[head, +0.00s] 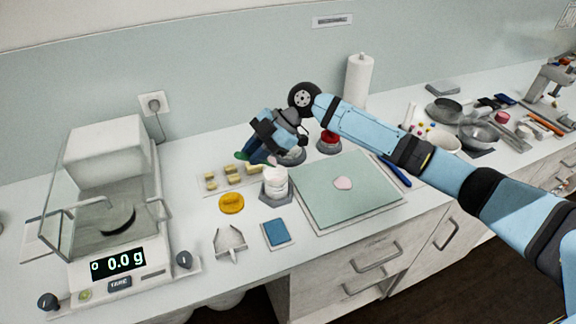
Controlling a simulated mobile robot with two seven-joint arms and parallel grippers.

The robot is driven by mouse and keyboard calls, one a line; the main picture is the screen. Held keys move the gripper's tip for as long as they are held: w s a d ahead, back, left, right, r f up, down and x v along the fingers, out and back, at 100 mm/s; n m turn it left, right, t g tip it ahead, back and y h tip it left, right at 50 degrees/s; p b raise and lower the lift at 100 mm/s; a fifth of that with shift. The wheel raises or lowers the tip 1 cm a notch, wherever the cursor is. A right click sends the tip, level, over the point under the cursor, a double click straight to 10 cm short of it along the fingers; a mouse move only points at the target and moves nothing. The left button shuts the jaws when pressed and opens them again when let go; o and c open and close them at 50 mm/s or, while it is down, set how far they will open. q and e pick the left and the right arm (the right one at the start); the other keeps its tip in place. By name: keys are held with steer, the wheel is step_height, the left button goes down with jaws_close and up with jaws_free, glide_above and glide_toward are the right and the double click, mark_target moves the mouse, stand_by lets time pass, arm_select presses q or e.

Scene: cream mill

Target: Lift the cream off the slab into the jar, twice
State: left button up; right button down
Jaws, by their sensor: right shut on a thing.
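A pale green slab (318,204) lies on the bench right of centre, with a small pink blob of cream (343,184) near its middle. A white jar (275,176) stands upright and open-looking on a dark base just left of the slab; its contents cannot be made out. My right gripper (257,158) is behind and left of the jar, above the bench and apart from the slab. It is shut on a green thing (241,156), mostly hidden by the fingers, so its shape is unclear. My left gripper is out of view.
A yellow disc (231,203), a grey forked holder (229,242) and a blue pad (276,233) lie in front. A tray of yellowish blocks (232,181) is left of the jar. A blue-handled tool (396,172) lies right of the slab.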

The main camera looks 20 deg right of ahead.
steer(key=shift+a+r, duration=0.1)
steer(key=shift+a, duration=0.45)
steer(key=shift+w+f+b, duration=0.1)
steer(key=shift+f+b, duration=0.4)
steer(key=shift+f, duration=0.25)
step_height(320, 180, down, 3)
steer(key=shift+f+b, duration=0.1)
steer(key=shift+b, duration=0.75)
steer(key=shift+f, duration=0.25)
steer(key=shift+s+a, duration=0.25)
stand_by(0.9)
